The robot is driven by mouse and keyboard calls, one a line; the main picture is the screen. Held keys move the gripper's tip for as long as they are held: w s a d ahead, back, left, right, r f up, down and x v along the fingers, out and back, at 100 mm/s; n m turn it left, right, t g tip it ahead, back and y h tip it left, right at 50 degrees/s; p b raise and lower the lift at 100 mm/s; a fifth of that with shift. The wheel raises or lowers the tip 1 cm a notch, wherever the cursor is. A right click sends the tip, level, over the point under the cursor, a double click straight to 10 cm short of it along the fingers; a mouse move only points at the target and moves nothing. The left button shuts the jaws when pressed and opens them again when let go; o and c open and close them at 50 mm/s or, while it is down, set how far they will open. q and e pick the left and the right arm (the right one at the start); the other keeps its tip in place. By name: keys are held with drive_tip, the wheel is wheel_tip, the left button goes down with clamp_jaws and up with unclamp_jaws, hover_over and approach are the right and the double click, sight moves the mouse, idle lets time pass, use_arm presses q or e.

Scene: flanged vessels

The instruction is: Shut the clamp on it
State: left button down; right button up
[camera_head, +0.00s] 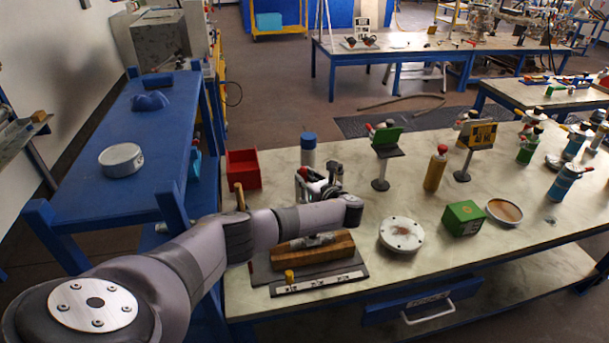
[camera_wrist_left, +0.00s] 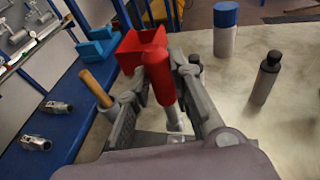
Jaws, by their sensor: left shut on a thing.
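A clamp with a red handle (camera_wrist_left: 160,76) shows between the fingers of my left gripper in the left wrist view. The handle stands up at a slant, with a grey metal rod below it. My left gripper (camera_head: 318,186) is shut on this red handle above the left part of the bench in the head view. The clamp's lower part and what it sits on are mostly hidden by the fingers and arm. I cannot tell whether its jaw touches anything. My right gripper is in neither view.
A red bin (camera_head: 243,168) and a blue-capped cylinder (camera_head: 308,148) stand behind the gripper. A wooden block (camera_head: 313,256) lies in front. A white flanged disc (camera_head: 401,235), a green box (camera_head: 463,219) and several bottles stand to the right, with bare bench between.

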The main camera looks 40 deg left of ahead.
use_arm(q)
drive_tip(key=shift+s+d+t, duration=0.15)
drive_tip(key=shift+d+t, duration=0.05)
drive_tip(key=shift+t, duration=0.1)
drive_tip(key=shift+f, duration=0.1)
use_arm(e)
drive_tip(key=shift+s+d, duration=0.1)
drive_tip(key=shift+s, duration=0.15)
use_arm(q)
drive_tip(key=shift+f, duration=0.1)
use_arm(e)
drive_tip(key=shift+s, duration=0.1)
use_arm(q)
drive_tip(key=c, duration=1.4)
unclamp_jaws()
drive_tip(key=shift+d, duration=0.15)
drive_tip(key=v, duration=1.1)
drive_tip(key=shift+s+d, duration=0.15)
drive_tip(key=shift+d, duration=0.25)
